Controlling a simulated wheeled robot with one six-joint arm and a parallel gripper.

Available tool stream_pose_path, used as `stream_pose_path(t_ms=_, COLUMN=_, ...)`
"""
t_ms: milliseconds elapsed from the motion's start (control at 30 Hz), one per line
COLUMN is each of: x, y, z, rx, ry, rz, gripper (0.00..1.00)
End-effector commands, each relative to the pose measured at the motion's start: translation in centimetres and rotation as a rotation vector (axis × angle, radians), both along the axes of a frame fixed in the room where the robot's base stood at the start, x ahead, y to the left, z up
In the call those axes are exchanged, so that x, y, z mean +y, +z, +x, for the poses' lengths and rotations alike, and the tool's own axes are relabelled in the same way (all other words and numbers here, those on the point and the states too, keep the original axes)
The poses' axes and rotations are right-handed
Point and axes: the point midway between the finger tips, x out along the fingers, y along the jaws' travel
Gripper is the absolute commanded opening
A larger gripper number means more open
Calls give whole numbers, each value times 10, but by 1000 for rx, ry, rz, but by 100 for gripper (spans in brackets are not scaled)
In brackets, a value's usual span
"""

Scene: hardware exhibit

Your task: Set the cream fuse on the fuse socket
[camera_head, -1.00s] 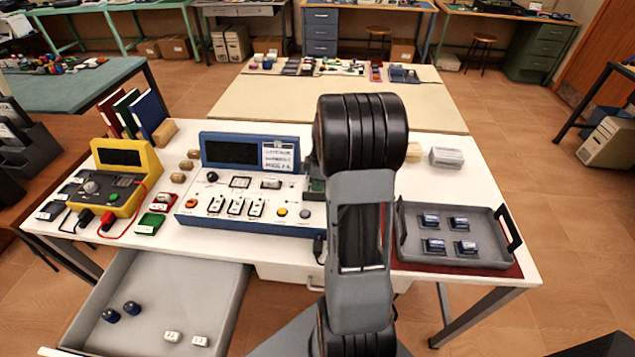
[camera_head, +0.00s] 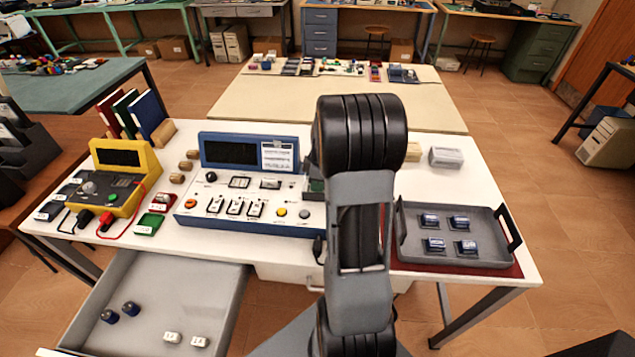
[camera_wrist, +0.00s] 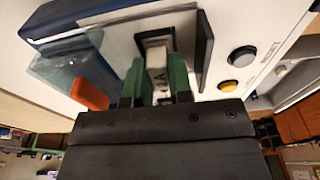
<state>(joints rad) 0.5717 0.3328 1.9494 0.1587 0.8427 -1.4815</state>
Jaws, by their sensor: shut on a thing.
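In the wrist view my gripper (camera_wrist: 157,82) has green fingers shut on the cream fuse (camera_wrist: 157,60), a small pale block with dark marking. The fuse is in front of the fuse socket (camera_wrist: 154,38), a dark-framed opening on the panel. The fuse overlaps the socket in this view, so I cannot tell whether it is seated. In the head view my arm hides the gripper, the held fuse and the socket.
A clear flap (camera_wrist: 70,62) and an orange handle (camera_wrist: 89,95) are close left of the fingers. The blue-and-white console (camera_head: 250,218) stands on the white table. A grey tray (camera_head: 490,258) holds several blue parts. The open drawer (camera_head: 165,300) holds blue and cream fuses.

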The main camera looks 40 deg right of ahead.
Motion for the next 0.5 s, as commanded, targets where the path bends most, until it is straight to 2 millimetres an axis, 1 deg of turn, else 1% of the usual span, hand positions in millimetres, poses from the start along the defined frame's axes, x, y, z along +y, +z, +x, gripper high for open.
stream_pose_path(t_ms=400, x=0, y=-9, z=0, rx=1, ry=0, rz=1, gripper=0)
stream_pose_path(t_ms=433, x=0, y=-8, z=0, rx=0, ry=0, rz=0, gripper=23)
stream_pose_path(t_ms=500, x=0, y=-8, z=0, rx=1, ry=0, rz=1, gripper=30)
